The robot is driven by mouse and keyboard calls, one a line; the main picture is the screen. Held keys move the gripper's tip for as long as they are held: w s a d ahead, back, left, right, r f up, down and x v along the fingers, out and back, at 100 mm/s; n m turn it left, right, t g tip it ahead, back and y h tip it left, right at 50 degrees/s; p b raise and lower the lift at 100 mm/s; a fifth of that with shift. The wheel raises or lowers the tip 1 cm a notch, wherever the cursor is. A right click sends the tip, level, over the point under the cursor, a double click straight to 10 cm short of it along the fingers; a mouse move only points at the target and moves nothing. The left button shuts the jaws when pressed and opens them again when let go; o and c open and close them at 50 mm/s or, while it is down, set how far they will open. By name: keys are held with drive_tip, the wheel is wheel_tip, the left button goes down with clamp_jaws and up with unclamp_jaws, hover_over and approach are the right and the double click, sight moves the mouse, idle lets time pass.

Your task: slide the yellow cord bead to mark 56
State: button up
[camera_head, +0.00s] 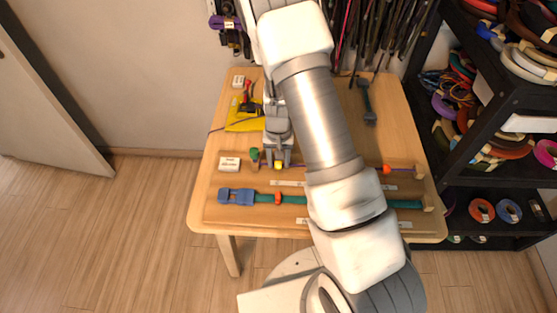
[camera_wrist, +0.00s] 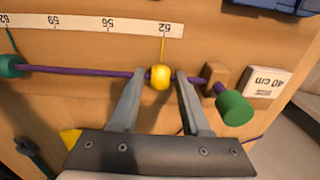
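The yellow bead (camera_wrist: 160,77) sits on a taut purple cord (camera_wrist: 80,70) in the wrist view. A thin yellow pointer rises from it to a mark at the right end of the white scale strip (camera_wrist: 90,23). The 56 mark (camera_wrist: 108,24) lies to the left of the pointer. My gripper (camera_wrist: 160,73) is open, with one finger on each side of the bead and small gaps beside it. In the head view the bead (camera_head: 278,165) shows just below my gripper (camera_head: 279,161).
A wooden post (camera_wrist: 215,77), a green knob (camera_wrist: 234,107) and a white "40 cm" block (camera_wrist: 266,83) are right of the bead. A teal bead (camera_wrist: 10,66) sits on the cord at far left. The cord between the two beads looks clear.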

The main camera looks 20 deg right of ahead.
clamp_jaws()
idle(1.2)
